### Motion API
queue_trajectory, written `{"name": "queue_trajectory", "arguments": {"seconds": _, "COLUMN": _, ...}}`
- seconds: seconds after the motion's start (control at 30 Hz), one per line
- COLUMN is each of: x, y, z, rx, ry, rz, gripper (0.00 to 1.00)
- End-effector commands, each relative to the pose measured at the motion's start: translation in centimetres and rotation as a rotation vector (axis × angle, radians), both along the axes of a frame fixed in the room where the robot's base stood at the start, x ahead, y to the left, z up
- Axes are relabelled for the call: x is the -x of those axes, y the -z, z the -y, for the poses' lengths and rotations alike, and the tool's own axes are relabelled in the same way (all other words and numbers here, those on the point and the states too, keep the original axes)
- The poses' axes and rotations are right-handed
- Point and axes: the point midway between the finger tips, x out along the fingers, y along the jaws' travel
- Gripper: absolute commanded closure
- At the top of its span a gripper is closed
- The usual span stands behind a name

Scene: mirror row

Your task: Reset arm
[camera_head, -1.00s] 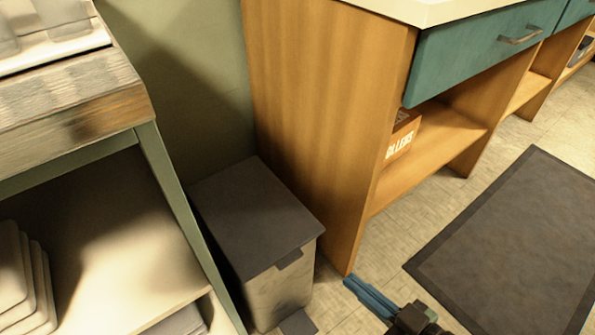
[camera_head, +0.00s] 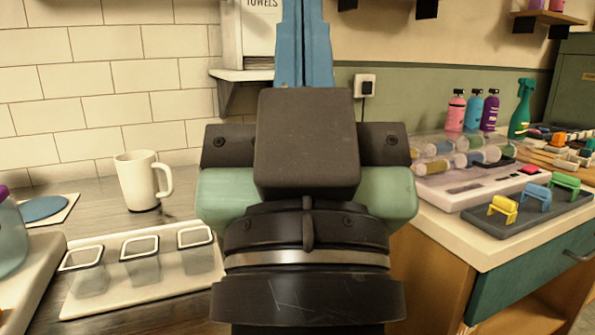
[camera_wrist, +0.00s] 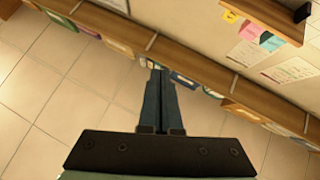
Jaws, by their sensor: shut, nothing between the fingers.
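My gripper (camera_head: 303,50) is raised in the middle of the head view, its blue fingers pointing up in front of the wall. The fingers lie together with nothing between them. The gripper's body and wrist hide the middle of the counter in the head view.
On the left counter are a white mug (camera_head: 138,182) and a white tray (camera_head: 205,268) with several clear cups. On the right counter stand several bottles (camera_head: 473,112), a green spray bottle (camera_head: 520,112) and a dark tray (camera_head: 540,222) with coloured clips. A towel dispenser (camera_head: 255,40) hangs behind the fingers.

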Motion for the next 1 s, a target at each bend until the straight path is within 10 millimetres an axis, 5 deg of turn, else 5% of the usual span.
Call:
{"name": "queue_trajectory", "arguments": {"seconds": 0.03, "x": 1.9, "y": -3.6, "z": -0.7, "rx": -0.017, "ry": -0.018, "rz": 0.067, "gripper": 1.0}}
{"name": "queue_trajectory", "arguments": {"seconds": 0.1, "x": 1.2, "y": -6.1, "z": -0.4, "rx": -0.015, "ry": -0.011, "rz": 0.045, "gripper": 1.0}}
{"name": "queue_trajectory", "arguments": {"seconds": 1.0, "x": 1.0, "y": -33.5, "z": -0.4, "rx": -0.012, "ry": -0.01, "rz": 0.036, "gripper": 1.0}}
